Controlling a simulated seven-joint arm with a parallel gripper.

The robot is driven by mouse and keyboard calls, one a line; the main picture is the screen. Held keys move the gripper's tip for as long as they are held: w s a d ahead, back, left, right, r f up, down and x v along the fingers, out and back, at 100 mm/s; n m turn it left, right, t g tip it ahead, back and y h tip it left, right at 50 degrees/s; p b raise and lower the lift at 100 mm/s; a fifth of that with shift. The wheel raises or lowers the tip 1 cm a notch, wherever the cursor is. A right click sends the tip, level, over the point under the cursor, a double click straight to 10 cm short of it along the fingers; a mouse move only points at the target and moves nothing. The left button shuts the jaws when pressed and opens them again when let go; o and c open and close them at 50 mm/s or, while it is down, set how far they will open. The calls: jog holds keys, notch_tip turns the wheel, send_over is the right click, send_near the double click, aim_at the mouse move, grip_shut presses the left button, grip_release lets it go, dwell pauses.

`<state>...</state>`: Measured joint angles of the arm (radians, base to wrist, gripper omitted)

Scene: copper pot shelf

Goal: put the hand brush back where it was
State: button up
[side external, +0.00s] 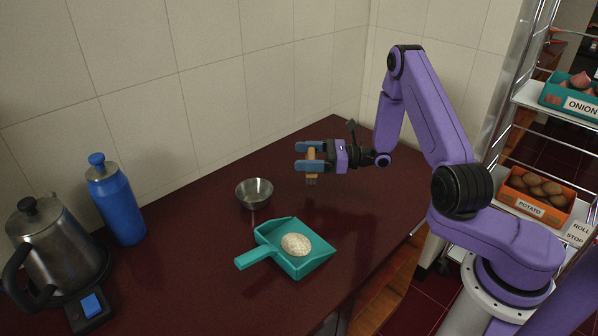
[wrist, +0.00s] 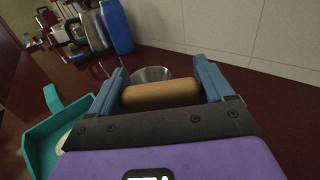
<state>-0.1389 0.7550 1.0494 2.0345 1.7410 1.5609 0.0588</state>
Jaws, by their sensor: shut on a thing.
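My gripper (side external: 301,156) is shut on the hand brush (side external: 312,160), a small tan wooden piece with a darker lower end, held above the dark red counter. In the wrist view, the brush's tan wooden body (wrist: 160,94) lies crosswise between the blue fingers of my gripper (wrist: 160,70). Its bristles cannot be made out there. A teal dustpan (side external: 268,238) lies on the counter below and to the left of my gripper, with a pale speckled round thing (side external: 296,244) in it. The dustpan also shows at the left of the wrist view (wrist: 38,148).
A small metal bowl (side external: 254,194) stands behind the dustpan. A blue bottle (side external: 117,204) and a steel kettle (side external: 52,245) stand at the left. A tiled wall backs the counter. A rack with an onion box (side external: 572,98) and a potato box (side external: 535,200) is at the right.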

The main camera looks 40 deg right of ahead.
jog(key=w+f, duration=0.2)
jog(key=f, duration=0.1)
jog(key=shift+w+f, duration=0.2)
jog(key=shift+w, duration=0.2)
jog(key=shift+d+f, duration=0.1)
jog(key=shift+f, duration=1.45)
jog(key=shift+f, duration=0.1)
jog(key=o, duration=1)
